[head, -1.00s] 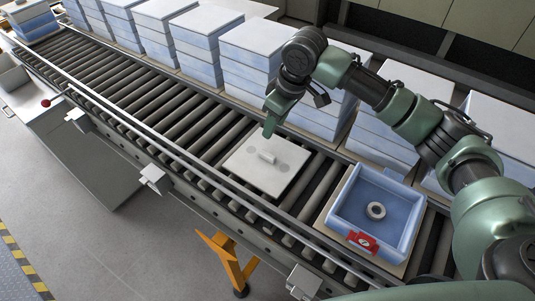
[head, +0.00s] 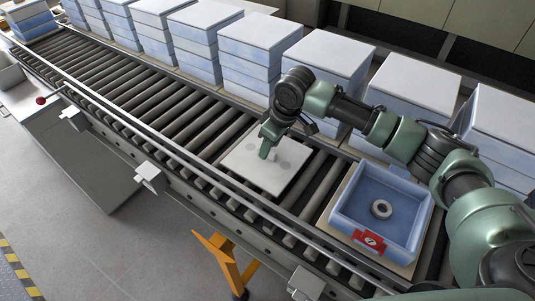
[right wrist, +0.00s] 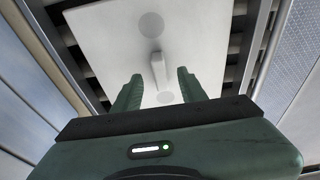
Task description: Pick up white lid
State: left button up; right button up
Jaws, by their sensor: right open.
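The white lid (head: 262,178) lies flat on the roller conveyor, left of the blue open box. It is a square plate with two grey round marks and a small raised bar handle (right wrist: 159,71) in the middle. My right gripper (head: 267,150) points down over the lid at the handle. In the right wrist view, my right gripper (right wrist: 158,85) is open, with one finger on each side of the handle and gaps showing between. The head view cannot settle how far the fingertips are above the lid. My left gripper is not in view.
Stacks of lidded blue boxes (head: 312,77) line the far side. A metal rail (head: 205,178) runs along the near edge.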

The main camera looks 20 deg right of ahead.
jog(key=shift+x, duration=1)
grip_shut()
jog(key=shift+r, duration=0.15)
dwell(0.5)
